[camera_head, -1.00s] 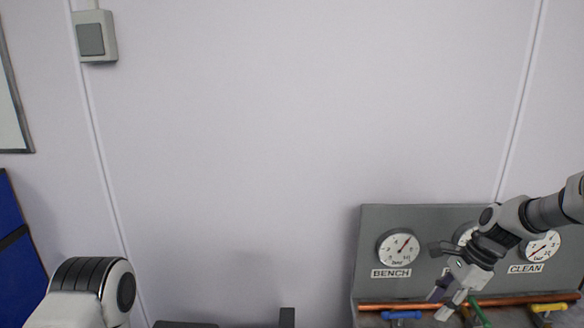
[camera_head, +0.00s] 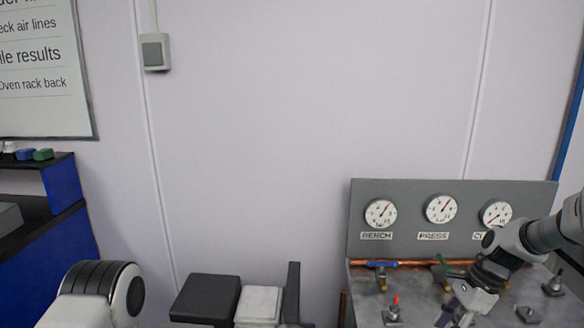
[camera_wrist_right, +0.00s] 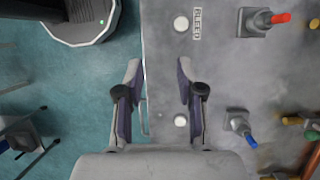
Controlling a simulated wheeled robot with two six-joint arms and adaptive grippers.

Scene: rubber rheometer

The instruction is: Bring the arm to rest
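My right arm enters the camera_head view from the right, bent downward in front of the gauge panel (camera_head: 400,235). My right gripper (camera_head: 455,313) points down at the lower edge, over the grey bench (camera_head: 365,300). In the right wrist view the gripper (camera_wrist_right: 158,85) is open. Its two fingers stand apart with nothing between them, over the bench's edge and the floor. Only a rounded link of my left arm shows at lower left of the camera_head view; the left gripper is out of view.
A red-handled valve (camera_head: 392,312) and a blue-handled valve (camera_head: 383,266) sit near the gripper. In the wrist view, a red handle (camera_wrist_right: 281,18) and blue handle (camera_wrist_right: 251,140) lie right of the fingers.

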